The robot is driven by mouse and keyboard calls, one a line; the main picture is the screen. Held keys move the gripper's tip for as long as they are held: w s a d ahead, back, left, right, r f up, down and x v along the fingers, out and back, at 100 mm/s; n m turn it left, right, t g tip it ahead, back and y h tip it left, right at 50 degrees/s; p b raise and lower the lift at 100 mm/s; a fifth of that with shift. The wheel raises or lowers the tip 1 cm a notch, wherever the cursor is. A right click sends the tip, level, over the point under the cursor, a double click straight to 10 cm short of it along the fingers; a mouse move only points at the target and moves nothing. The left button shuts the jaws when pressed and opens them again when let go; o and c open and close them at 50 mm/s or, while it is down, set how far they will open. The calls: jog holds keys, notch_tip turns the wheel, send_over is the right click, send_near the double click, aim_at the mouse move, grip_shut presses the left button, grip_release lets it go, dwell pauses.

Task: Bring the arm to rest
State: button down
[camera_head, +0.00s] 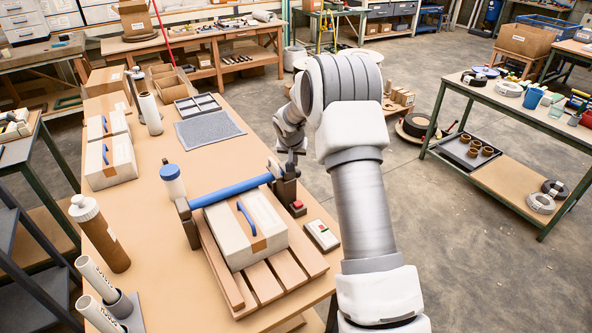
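My arm rises from the lower right and bends back down to the left. My gripper (291,160) hangs at the right end of a blue bar (230,190), close to a dark post (286,188). Its fingers are small and partly merged with the dark post, so I cannot tell whether they are open, shut or touching it. The blue bar spans between this post and another dark post (187,225) on the left. A pale box (238,232) with a blue handle sits on a slatted wooden base (285,272) by the bar.
A green-legged table (500,110) stands to the right. Open concrete floor (450,240) lies between.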

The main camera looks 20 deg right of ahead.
jog(key=shift+r, duration=0.1)
dwell(0.3)
jog(key=s+a+r+n, duration=0.1)
jog(key=s+a+r, duration=0.2)
jog(key=s+r, duration=0.7)
jog(key=s+a+r+n, duration=0.1)
jog(key=s+a+r, duration=0.2)
jog(key=s+r, duration=0.65)
jog(key=s+a+r+n+y, duration=0.1)
jog(key=s+a, duration=0.2)
jog(key=s, duration=0.8)
jog(key=s+a+r+n+y, duration=0.1)
jog(key=s+a+r+n, duration=0.1)
jog(key=s, duration=1)
jog(key=shift+s+a+r+t, duration=0.25)
jog(key=shift+s+a+t, duration=0.05)
jog(key=shift+a, duration=0.4)
